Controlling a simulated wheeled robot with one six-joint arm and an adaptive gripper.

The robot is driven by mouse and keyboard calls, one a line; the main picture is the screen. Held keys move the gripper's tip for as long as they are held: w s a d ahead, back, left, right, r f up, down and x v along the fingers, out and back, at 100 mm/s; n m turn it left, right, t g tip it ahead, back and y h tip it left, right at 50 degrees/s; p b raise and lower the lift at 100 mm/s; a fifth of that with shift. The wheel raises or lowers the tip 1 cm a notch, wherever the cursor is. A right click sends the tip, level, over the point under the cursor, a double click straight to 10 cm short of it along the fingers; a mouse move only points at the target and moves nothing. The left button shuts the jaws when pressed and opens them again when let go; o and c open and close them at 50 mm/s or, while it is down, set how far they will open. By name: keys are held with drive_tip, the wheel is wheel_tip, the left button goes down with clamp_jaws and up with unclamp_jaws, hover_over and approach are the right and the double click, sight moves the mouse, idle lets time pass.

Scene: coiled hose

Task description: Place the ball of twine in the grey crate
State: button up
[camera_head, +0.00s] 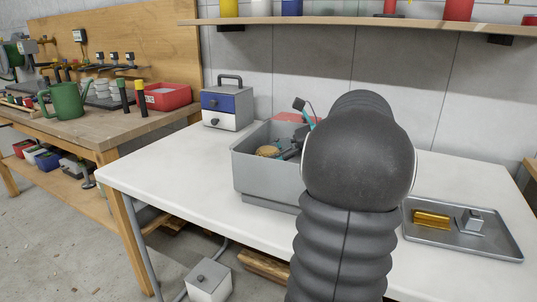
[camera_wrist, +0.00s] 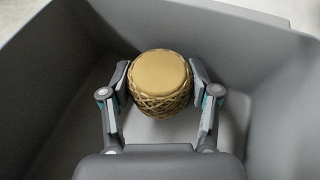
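The ball of twine (camera_wrist: 160,82) is tan, with a smooth flat-looking top and criss-crossed cord around its sides. In the wrist view my gripper (camera_wrist: 162,76) has one finger on each side of it, and both pads appear to press on it. The ball and fingers are inside the walls of the grey crate (camera_wrist: 235,20). In the head view the crate (camera_head: 265,178) stands on the white table, and the ball (camera_head: 267,152) shows just over its near wall. My arm hides the crate's right part. Whether the ball touches the crate floor I cannot tell.
A metal tray (camera_head: 450,245) with a gold bar (camera_head: 431,219) and a small metal block lies right of my arm. A blue and white drawer box (camera_head: 228,105) stands behind the crate at left. A shelf (camera_head: 370,24) runs above. The table's left part is clear.

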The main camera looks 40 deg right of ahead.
drive_tip(key=o, duration=0.4)
drive_tip(key=shift+r, duration=0.2)
drive_tip(key=v, duration=0.7)
drive_tip(key=shift+s+d+r, duration=0.1)
drive_tip(key=shift+s+d, duration=0.05)
